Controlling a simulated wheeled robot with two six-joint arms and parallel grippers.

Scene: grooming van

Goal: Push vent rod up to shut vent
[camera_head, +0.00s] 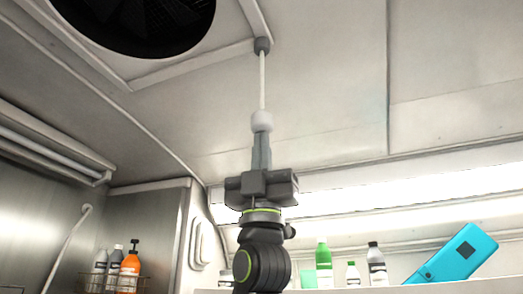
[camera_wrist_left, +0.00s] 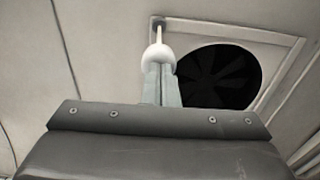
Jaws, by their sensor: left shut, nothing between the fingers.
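The vent rod (camera_head: 262,82) is a thin white rod hanging from a grey fitting (camera_head: 262,45) at the corner of the vent frame. Its white rounded knob (camera_head: 262,121) is at the lower end. The dark round vent (camera_head: 140,15) with its fan is in the ceiling at upper left; it also shows in the left wrist view (camera_wrist_left: 218,75). My left gripper (camera_head: 262,140) points upward, shut, with its fingertips directly under the knob, seemingly touching it. In the left wrist view the knob (camera_wrist_left: 158,55) sits at the tips of the closed fingers (camera_wrist_left: 159,72). My right gripper is not in view.
A shelf at lower right holds several bottles (camera_head: 323,262) and a tilted blue device (camera_head: 458,255). A wire basket (camera_head: 115,283) with an orange bottle (camera_head: 130,268) is at lower left. The ceiling around the rod is clear.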

